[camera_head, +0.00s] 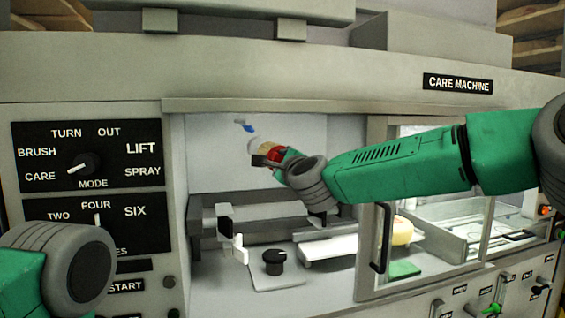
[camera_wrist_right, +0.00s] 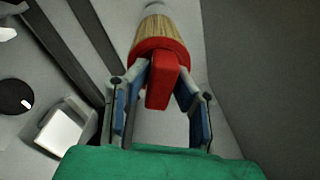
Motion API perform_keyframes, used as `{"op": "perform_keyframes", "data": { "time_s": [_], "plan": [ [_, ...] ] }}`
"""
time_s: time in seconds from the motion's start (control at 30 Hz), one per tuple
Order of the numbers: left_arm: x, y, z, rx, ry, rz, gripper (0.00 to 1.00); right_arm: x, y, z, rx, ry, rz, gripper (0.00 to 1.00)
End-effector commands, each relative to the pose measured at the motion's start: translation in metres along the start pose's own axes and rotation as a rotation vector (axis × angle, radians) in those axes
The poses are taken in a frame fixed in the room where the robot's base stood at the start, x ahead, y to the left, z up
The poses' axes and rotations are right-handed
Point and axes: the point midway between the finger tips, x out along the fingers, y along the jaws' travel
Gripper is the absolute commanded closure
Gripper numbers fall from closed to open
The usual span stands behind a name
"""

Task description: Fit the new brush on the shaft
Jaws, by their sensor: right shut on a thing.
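My right gripper (camera_head: 271,160) is inside the open bay of the care machine, high in front of the pale back wall. It is shut on the brush (camera_head: 257,146), which has a red mount and tan bristles. In the right wrist view the red mount (camera_wrist_right: 160,78) sits between the fingers (camera_wrist_right: 160,100), with the bristles pointing away from my wrist. A small blue-tipped grey fitting (camera_head: 247,128) shows just beyond the brush; I cannot tell whether it is the shaft or touches the brush. My left arm shows at lower left, its gripper out of view.
A black knob (camera_head: 274,257) on a pale plate and a white bracket (camera_head: 236,248) stand on the bay floor. A yellow cheese wheel (camera_head: 402,231) is behind the glass door (camera_head: 375,240), near a green pad (camera_head: 404,269). The mode panel (camera_head: 90,155) is left.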

Motion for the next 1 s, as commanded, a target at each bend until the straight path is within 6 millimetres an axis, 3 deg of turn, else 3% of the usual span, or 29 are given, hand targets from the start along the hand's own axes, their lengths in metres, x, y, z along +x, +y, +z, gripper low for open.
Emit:
{"op": "perform_keyframes", "data": {
  "time_s": [0.07,0.1,0.17,0.63,1.0],
  "plan": [
    [-0.002,0.0,0.0,0.0,0.0,0.0,0.18,0.002,-0.001,0.001,0.0,-0.001,0.0,1.0],
    [-0.002,0.0,0.0,0.0,0.0,0.0,0.18,0.002,-0.001,0.001,0.0,-0.001,0.0,0.77],
    [-0.001,0.0,0.0,0.0,0.0,0.0,0.18,0.002,0.0,0.001,0.0,-0.001,0.0,0.56],
    [-0.002,0.0,0.003,0.0,0.003,0.0,0.18,-0.006,0.001,-0.001,0.001,0.001,0.003,0.56],
    [-0.002,0.0,0.002,0.0,0.003,0.0,0.18,-0.069,0.001,0.0,0.0,-0.001,0.003,0.56]
  ]
}}
